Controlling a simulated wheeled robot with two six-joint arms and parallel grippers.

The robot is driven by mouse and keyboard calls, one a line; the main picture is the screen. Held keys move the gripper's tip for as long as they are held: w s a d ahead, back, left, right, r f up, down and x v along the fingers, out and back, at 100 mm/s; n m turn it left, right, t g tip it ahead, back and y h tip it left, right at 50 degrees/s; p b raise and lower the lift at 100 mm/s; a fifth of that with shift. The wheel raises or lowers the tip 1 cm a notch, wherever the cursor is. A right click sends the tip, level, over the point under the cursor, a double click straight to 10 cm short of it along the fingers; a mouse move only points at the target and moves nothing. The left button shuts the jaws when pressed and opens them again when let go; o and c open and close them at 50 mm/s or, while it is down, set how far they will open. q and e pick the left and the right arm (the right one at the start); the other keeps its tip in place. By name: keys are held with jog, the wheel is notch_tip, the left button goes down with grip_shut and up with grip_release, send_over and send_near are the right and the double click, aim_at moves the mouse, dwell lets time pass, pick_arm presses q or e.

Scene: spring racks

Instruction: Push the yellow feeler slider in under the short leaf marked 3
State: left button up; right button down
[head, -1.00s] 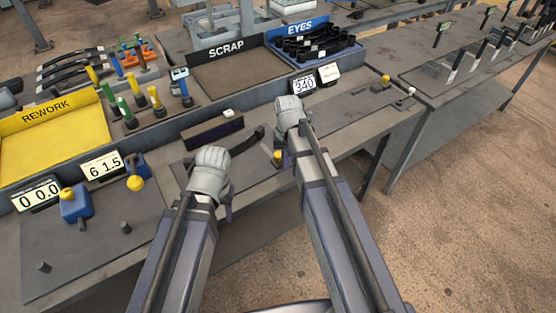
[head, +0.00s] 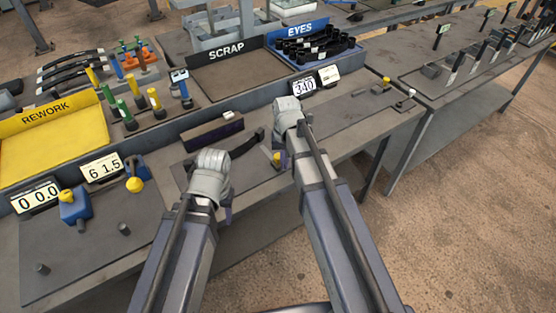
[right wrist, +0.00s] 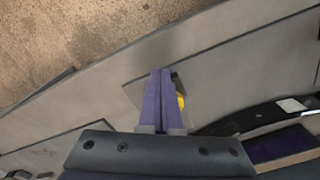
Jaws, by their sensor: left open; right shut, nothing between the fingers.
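A small yellow piece (head: 276,158), which looks like the feeler slider's knob, stands on the bench beside my right gripper (head: 285,164). In the right wrist view the yellow piece (right wrist: 180,101) shows just right of my right gripper's purple fingers (right wrist: 160,72), which are shut and empty. They are over a small grey plate; I cannot tell whether they touch the yellow piece. A dark curved leaf (head: 246,146) lies left of it; a white mark (right wrist: 291,105) on it is unreadable. I cannot pick out the leaf marked 3. My left gripper (head: 226,212) is open near the bench's front edge, mostly hidden by its own hand.
A long block with a purple face (head: 213,134) lies behind the leaf. Behind are the SCRAP tray (head: 235,77), the blue EYES bin (head: 310,33) and a 340 display (head: 304,86). At left are the yellow REWORK tray (head: 50,145) and a blue yellow-knobbed device (head: 75,207).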

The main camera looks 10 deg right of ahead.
jog(key=shift+w+a, duration=0.3)
jog(key=shift+w, duration=0.55)
jog(key=shift+w+a, duration=0.35)
jog(key=shift+w, duration=0.55)
jog(key=shift+w+a, duration=0.3)
jog(key=shift+w, duration=0.8)
jog(key=shift+s, duration=0.15)
dwell(0.3)
jog(key=shift+r, duration=0.1)
notch_tip(320, 180, up, 7)
jog(key=p, duration=0.7)
dwell(0.4)
jog(key=shift+s, duration=0.2)
jog(key=s+a+n, duration=0.3)
jog(key=s+a, duration=0.1)
jog(key=s, duration=0.6)
jog(key=s+a+n+h, duration=0.1)
jog(key=s+a, duration=0.3)
jog(key=s, duration=0.6)
jog(key=shift+a+n, duration=0.15)
jog(key=shift+n, duration=0.75)
